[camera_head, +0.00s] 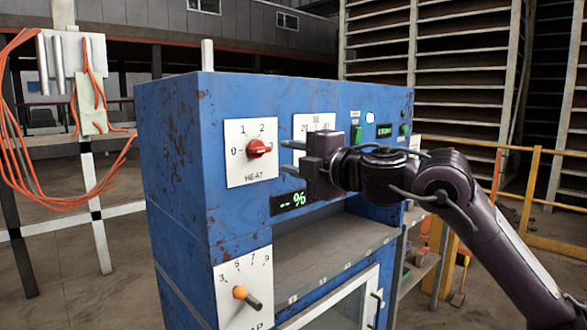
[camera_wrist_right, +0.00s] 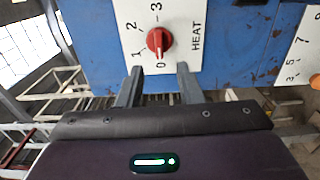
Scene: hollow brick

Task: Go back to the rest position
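My right gripper (camera_head: 285,157) is in front of the blue cabinet's panel, with its two fingers pointing left. The fingers are apart with nothing between them. In the right wrist view the open fingers (camera_wrist_right: 159,72) point at the red HEAT knob (camera_wrist_right: 159,41), which stands beyond their tips and is not gripped. In the head view the HEAT knob (camera_head: 258,148) sits on a white dial plate (camera_head: 249,172), left of the fingertips with a gap. A pale mark on the knob seems to point toward 0 in the wrist view. My left gripper does not show.
The blue cabinet (camera_head: 177,160) fills the middle, with a shelf opening (camera_head: 330,255) and an orange-tipped lever (camera_head: 241,292) below. Orange cables (camera_head: 15,150) hang at the left. A yellow rail (camera_head: 540,190) and slatted racks (camera_head: 445,60) stand at the right.

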